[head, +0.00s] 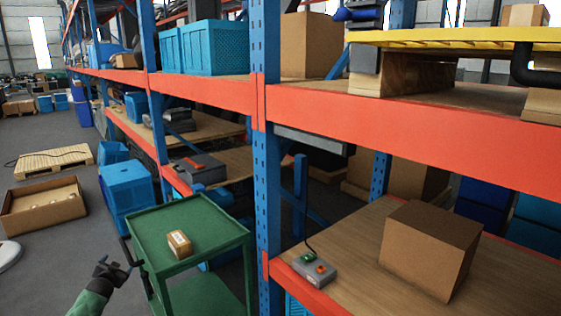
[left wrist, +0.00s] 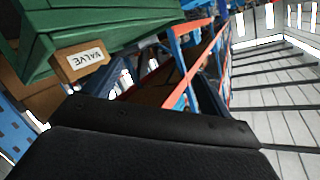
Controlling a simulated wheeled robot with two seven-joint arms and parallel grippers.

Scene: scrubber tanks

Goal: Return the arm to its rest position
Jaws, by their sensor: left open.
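My left arm comes in at the lower left of the head view. Its dark left gripper (head: 116,266) is open and appears empty, in front of and to the left of the green cart (head: 205,208). On the cart's top lies a small brown box (head: 179,243), apart from the gripper. In the left wrist view the box shows a white label reading VALVE (left wrist: 82,60), beside the green cart (left wrist: 110,27). A black part of my own fills the bottom of that view. My right gripper is not in view.
Blue and orange shelving (head: 262,180) stands right of the cart. A control box with buttons (head: 314,269) and a cardboard box (head: 431,250) sit on its lower shelf. An open carton (head: 45,205) and a pallet (head: 50,160) lie on the floor at left.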

